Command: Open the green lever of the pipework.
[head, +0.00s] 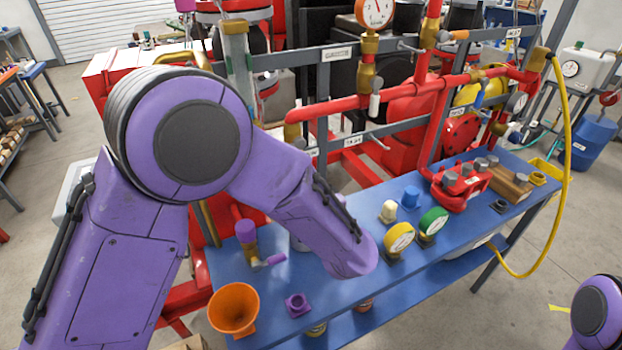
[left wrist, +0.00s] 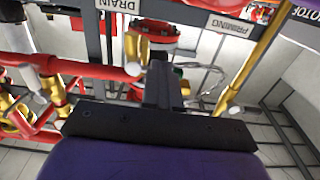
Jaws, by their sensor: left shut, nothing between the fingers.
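I cannot make out a green lever in the head view; my left arm covers part of the pipework. The red pipework (head: 395,97) runs across the back of the blue bench. My left gripper is hidden in the head view. A small greenish spot (left wrist: 178,71) shows just right of the fingers, too small to identify. I cannot tell whether the fingers touch anything. My right gripper is out of view.
A yellow hose (head: 568,150) hangs at right. In the left wrist view, a red pipe (left wrist: 85,72) and a brass pipe (left wrist: 252,55) flank the fingers.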

